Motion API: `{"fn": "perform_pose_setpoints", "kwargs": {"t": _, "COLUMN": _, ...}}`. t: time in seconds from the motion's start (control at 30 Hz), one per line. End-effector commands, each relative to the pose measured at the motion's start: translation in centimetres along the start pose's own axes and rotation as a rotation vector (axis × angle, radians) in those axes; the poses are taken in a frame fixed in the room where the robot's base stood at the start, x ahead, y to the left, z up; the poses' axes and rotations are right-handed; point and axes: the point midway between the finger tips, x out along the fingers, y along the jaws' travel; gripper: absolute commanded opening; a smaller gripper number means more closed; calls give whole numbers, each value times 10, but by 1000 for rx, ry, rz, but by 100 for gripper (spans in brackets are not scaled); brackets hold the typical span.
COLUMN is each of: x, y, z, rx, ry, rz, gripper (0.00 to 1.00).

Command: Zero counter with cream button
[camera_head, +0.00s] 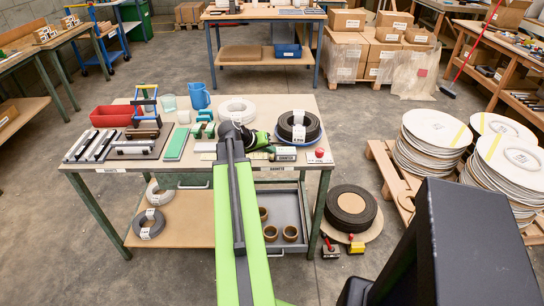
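My arm reaches out over the workbench (335,122), and its black and green end, my gripper (261,141), is low over the front middle of the bench. The fingertips are too small and overlapped to tell open from shut. A small grey box-like device (284,153), possibly the counter, lies at the bench's front edge just right of my gripper. Its cream button cannot be made out at this size. I cannot tell whether my gripper touches it.
A small red-topped item (319,153) is right of the device. A black coil (298,127) and white coil (237,110) lie behind. A green-white block (177,144) and red bin (113,116) are left. A drawer (284,208) stands open below. Disc stacks (436,128) stand right.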

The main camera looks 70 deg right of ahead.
Motion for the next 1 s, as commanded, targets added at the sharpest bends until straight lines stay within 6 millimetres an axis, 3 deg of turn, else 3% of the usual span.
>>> {"fn": "perform_pose_setpoints", "kwargs": {"t": 1.0, "x": 12, "y": -3, "z": 11, "rx": 10, "ry": -16, "rz": 0, "gripper": 0}}
